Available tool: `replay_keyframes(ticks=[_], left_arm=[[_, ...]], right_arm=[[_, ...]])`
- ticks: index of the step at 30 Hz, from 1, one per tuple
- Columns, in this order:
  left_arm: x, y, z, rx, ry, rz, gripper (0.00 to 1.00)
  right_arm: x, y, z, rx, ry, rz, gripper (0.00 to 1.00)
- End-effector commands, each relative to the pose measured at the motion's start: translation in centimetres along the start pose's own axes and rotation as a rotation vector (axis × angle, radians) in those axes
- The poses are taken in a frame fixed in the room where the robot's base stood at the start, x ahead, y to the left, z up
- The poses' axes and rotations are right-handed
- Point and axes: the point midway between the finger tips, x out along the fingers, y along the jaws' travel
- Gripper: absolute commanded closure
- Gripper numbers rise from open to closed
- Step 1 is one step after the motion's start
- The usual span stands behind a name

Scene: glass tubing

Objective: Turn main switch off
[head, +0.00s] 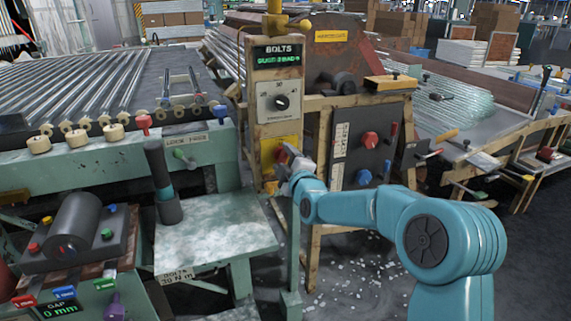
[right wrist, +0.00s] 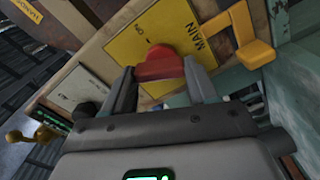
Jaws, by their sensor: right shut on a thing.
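The main switch is a red knob (right wrist: 158,64) on a yellow plate (right wrist: 128,40) lettered MAIN, seen in the right wrist view. The plate also shows in the head view (head: 287,146), low on the wooden post. My right gripper (right wrist: 160,78) has one finger on each side of the red knob and is shut on it. The small lettering beside the knob is too small to read surely. My left gripper is not in view.
Above the plate are a dial (head: 281,102) and a BOLTS display (head: 277,55). A dark panel (head: 365,155) with red and blue knobs stands right of the post. A green-grey table (head: 215,235) is at front left. A yellow bracket (right wrist: 254,50) projects near the plate.

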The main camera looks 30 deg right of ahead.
Motion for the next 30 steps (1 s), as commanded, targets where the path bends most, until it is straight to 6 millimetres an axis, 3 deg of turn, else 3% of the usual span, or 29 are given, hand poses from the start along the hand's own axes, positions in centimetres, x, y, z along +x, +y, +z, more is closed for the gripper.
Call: replay_keyframes(ticks=[15, 30], left_arm=[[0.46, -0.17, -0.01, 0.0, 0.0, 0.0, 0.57], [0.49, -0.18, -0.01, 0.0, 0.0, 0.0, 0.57]], right_arm=[[0.01, -0.09, -0.07, -0.362, 0.0, 0.001, 0.73], [0.01, -0.07, -0.08, -0.449, -0.001, 0.002, 0.73]])
